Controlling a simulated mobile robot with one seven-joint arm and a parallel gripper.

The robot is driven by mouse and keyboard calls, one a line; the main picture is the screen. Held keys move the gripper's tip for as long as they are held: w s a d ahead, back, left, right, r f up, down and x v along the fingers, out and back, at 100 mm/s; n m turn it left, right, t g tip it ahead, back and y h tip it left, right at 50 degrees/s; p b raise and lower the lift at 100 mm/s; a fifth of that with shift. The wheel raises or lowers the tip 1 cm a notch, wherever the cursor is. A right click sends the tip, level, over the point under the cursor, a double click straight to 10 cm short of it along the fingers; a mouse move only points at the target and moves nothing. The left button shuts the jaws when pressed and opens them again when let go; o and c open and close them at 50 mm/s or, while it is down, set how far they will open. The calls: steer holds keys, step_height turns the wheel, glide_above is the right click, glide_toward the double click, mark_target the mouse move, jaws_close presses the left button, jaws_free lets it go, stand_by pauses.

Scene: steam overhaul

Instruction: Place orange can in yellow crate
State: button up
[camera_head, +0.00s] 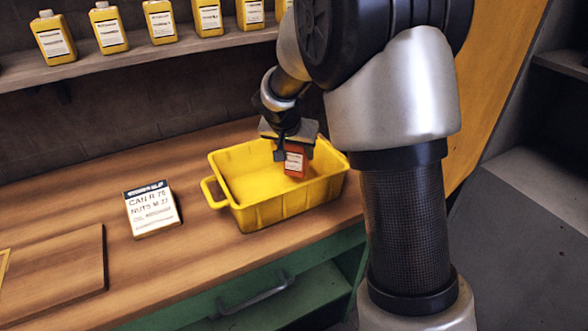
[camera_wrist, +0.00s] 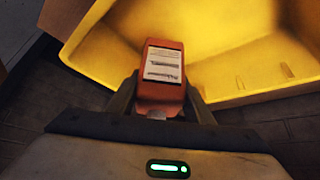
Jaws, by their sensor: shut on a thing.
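The orange can (camera_head: 297,164), with a white label, is between the fingers of my gripper (camera_head: 281,150), which is shut on it. In the head view the can is over the right part of the yellow crate (camera_head: 262,213); whether it touches the crate floor I cannot tell. In the wrist view the orange can (camera_wrist: 163,70) stands between both fingers of my gripper (camera_wrist: 160,98), with the yellow crate (camera_wrist: 235,62) behind and around it. The crate sits on the wooden bench, its handle on the left. The part of the crate behind my gripper is hidden.
A white sign (camera_head: 152,210) with black print lies on the bench (camera_head: 90,200) left of the crate. A wooden board (camera_head: 55,275) lies further left. Several yellow cans stand on the shelf (camera_head: 130,62) above. My arm fills the right of the head view.

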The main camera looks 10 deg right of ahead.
mark_target(297, 163)
steer(key=shift+f+b, duration=0.35)
steer(key=shift+f, duration=1.85)
steer(key=shift+f, duration=0.15)
steer(key=o, duration=1.4)
